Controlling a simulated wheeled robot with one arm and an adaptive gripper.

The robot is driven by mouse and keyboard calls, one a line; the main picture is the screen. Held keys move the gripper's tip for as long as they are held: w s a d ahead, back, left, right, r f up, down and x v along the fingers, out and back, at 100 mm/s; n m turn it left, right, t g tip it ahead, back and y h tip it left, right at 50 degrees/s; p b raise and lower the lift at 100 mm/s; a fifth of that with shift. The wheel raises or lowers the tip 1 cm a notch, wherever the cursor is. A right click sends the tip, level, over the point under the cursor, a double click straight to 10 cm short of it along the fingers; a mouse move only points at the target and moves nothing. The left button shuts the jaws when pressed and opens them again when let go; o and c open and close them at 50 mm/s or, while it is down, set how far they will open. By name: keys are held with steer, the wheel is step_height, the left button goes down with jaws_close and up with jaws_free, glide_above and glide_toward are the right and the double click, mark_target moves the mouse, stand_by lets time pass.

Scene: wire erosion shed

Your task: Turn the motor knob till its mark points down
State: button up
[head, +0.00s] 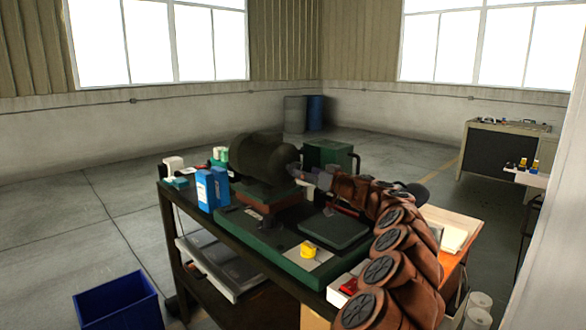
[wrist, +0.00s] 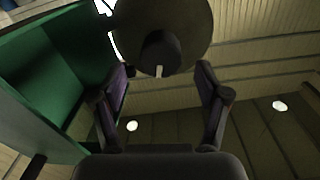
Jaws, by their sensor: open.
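The motor (head: 265,157) is a dark, rounded cylinder on the green machine on the bench. In the wrist view, its round end face (wrist: 192,28) carries a dark round motor knob (wrist: 158,48) with a pale mark at its edge. The mark points toward the picture's bottom edge. Ceiling lamps lie on that side, so this view looks upside down and the mark seems to point up in the room. My gripper (wrist: 165,68) is open, one finger on each side of the knob's lower part, with visible gaps. In the head view my gripper (head: 307,175) is small and hides the knob.
A green box (head: 325,154) stands close beside the gripper and also shows in the wrist view (wrist: 60,60). Blue cartons (head: 206,190) stand at the bench's left. A yellow part (head: 308,249) sits near the front. A blue bin (head: 118,302) is on the floor.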

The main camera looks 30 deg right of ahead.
mark_target(293, 168)
steer(key=shift+p+x, duration=1.2)
steer(key=shift+x, duration=2.05)
steer(key=shift+c, duration=0.3)
steer(key=c, duration=1.1)
